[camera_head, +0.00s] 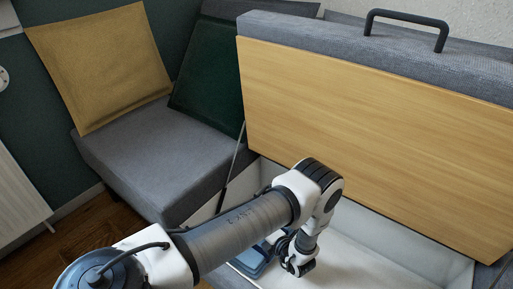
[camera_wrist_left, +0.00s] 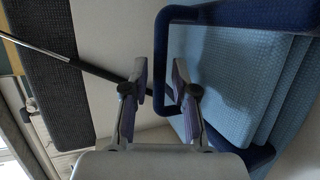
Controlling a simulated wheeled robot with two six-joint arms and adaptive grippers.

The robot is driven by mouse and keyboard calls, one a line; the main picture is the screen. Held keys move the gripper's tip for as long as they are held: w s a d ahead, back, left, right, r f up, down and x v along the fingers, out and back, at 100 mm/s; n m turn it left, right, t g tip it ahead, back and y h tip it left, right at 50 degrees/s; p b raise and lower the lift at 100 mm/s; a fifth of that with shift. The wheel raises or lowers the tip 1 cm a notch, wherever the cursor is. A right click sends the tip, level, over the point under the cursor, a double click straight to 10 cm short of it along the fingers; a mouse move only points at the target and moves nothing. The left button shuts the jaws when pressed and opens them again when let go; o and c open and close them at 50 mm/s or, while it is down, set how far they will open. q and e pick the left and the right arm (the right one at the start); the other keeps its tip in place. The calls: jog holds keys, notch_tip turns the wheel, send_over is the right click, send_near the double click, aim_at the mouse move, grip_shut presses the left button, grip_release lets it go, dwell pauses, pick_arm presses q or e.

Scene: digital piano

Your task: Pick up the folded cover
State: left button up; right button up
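The folded cover (camera_head: 254,263) is a blue stack low in the open storage box in the head view, partly hidden by my left arm. In the left wrist view the cover (camera_wrist_left: 225,75) fills the right side as light blue folded layers with a dark blue band or loop (camera_wrist_left: 161,65) along its near edge. My left gripper (camera_wrist_left: 162,80) has its two fingers apart, with part of the dark blue loop showing between or just beyond the fingertips; contact is unclear. In the head view my left gripper (camera_head: 297,266) is down in the box beside the cover. My right gripper is not in view.
The storage box (camera_head: 375,262) has a pale, bare floor right of my arm. Its wooden-bottomed lid (camera_head: 375,125) stands raised behind, with a dark handle (camera_head: 407,17) on top. A thin lid strut (camera_head: 232,165) rises at the left. Grey seat (camera_head: 150,150) and cushions (camera_head: 100,65) lie left.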

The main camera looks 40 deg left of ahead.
pick_arm(q)
jog(key=shift+x, duration=1.2)
grip_shut()
